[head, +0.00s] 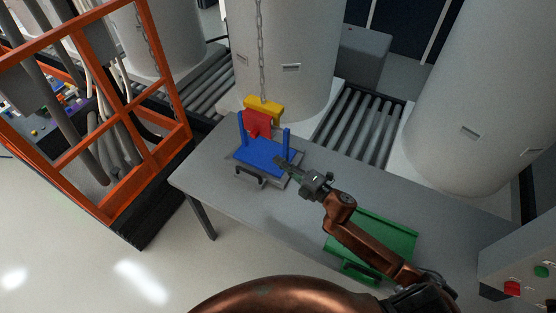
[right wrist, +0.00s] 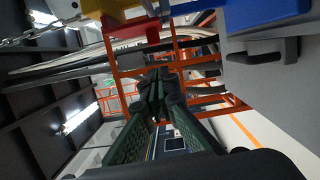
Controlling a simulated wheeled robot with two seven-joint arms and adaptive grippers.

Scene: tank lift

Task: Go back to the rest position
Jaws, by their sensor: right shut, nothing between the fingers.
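My right gripper (head: 284,165) is at the right side of the blue stand (head: 262,157) on the grey table, close to its right post. Whether they touch cannot be told from the head view. In the right wrist view the two dark green fingers (right wrist: 162,78) are closed together with nothing between them. My right arm reaches in over the table from the lower right. My left gripper does not show in either view.
A red piece (head: 257,122) and a yellow block (head: 264,108) hang at a chain (head: 261,55) above the stand. A green tray (head: 398,236) lies under my right arm. An orange frame (head: 119,112) stands left. Large white tanks (head: 281,50) rise behind the grey table (head: 220,158).

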